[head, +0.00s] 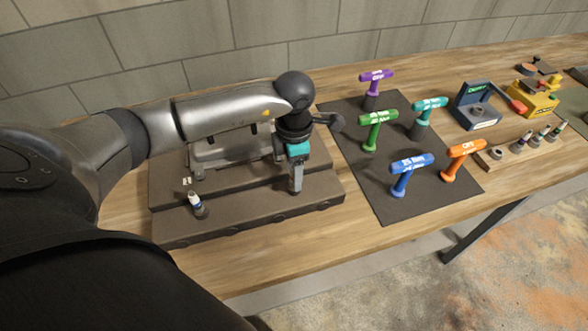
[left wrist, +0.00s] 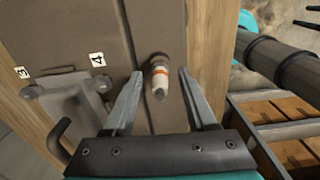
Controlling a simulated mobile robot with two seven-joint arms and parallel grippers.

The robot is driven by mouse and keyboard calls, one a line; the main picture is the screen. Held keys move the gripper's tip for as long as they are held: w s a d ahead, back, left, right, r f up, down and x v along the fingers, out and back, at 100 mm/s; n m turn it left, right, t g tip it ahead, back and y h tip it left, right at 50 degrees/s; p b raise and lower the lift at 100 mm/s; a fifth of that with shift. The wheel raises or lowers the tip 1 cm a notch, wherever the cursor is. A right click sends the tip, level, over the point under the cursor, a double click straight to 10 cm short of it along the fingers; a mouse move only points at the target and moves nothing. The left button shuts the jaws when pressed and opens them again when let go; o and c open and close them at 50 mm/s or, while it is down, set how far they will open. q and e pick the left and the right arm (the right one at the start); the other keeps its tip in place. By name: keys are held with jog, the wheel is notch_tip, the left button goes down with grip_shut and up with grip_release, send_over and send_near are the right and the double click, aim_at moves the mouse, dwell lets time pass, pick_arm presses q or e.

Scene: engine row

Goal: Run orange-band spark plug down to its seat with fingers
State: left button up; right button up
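The orange-band spark plug (left wrist: 160,78) stands in the dark engine block (left wrist: 160,25), near the label 4, its white and metal end pointing toward the left wrist camera. How deep it sits cannot be told. My left gripper (left wrist: 160,73) is open, with one finger on each side of the plug and a visible gap to both. In the head view my left gripper (head: 295,188) points down at the right end of the engine block (head: 245,215), and the plug is hidden there. My right gripper is not in view.
A blue-banded plug (head: 195,203) stands at the block's left end. Several colored T-handle tools, including a blue one (head: 408,172), stand on a dark mat (head: 400,207) to the right. A wooden rack (head: 510,153) with small parts and a blue-grey device (head: 478,108) lie beyond.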

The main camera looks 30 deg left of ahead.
pick_arm(q)
grip_shut()
dwell(0.4)
jog(key=shift+f+m+b, duration=0.1)
jog(key=shift+m+b, duration=0.75)
jog(key=shift+m, duration=0.15)
jog(key=m+b, duration=0.3)
jog(key=m, duration=0.3)
jog(key=shift+b, duration=0.35)
jog(key=m+b, duration=0.3)
jog(key=m, duration=0.3)
jog(key=shift+m+b, duration=0.85)
jog(key=shift+m, duration=0.75)
